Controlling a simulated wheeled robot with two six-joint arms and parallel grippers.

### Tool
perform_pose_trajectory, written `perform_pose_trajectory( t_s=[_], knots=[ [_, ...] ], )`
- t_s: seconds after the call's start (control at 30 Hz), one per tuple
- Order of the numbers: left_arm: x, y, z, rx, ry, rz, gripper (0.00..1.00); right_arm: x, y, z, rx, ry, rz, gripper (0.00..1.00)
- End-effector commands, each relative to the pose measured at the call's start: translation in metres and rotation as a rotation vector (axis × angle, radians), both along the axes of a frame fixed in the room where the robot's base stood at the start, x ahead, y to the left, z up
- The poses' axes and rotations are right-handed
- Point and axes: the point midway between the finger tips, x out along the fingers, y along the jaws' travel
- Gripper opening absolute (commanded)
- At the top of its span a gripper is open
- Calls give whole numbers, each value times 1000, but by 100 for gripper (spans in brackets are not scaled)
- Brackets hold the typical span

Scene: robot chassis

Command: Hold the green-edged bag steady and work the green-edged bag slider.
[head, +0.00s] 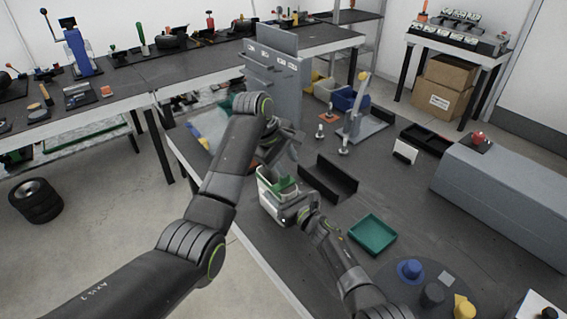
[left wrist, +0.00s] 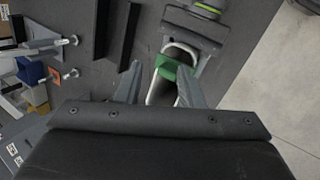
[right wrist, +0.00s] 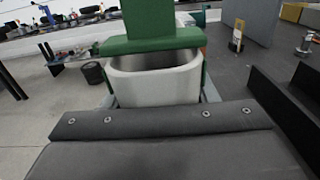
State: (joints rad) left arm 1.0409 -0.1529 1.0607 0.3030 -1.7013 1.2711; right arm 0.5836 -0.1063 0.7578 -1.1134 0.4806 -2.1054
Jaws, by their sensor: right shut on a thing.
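The green-edged bag (head: 268,190) is a pale, open-mouthed pouch with green along its rim. My right gripper (head: 290,207) is shut on it and holds it near the table's front edge. In the right wrist view the bag (right wrist: 155,85) sits between the fingers, its mouth open, with a green bar (right wrist: 150,45) across its far rim and a green upright piece above. I cannot tell which green part is the slider. My left gripper (left wrist: 159,68) is open above the bag. Its fingers are apart, with the bag's green part (left wrist: 178,72) showing beyond and between them.
A black angled bracket (head: 328,180) stands right of the bag. A green tray (head: 371,235) lies nearer. A blue knob-like part (head: 410,270) stands on a dark round plate at front right. A grey cabinet (head: 278,75) stands behind. Open floor lies left of the table.

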Motion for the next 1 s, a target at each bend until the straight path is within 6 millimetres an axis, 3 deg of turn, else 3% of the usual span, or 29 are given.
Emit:
perform_pose_trajectory(
  t_s=[0.2,0.5,0.8,1.0],
  knots=[
    [1,26,-25,-326,70,347,35,0,0,0,-1,1,0,26],
    [-18,67,-36,-781,260,767,35,0,0,0,-1,1,0,26],
    [-37,91,-32,-1036,420,964,35,0,0,0,-1,1,0,26],
    [-34,86,-34,-1066,445,985,35,0,0,0,0,0,0,26]
  ],
)
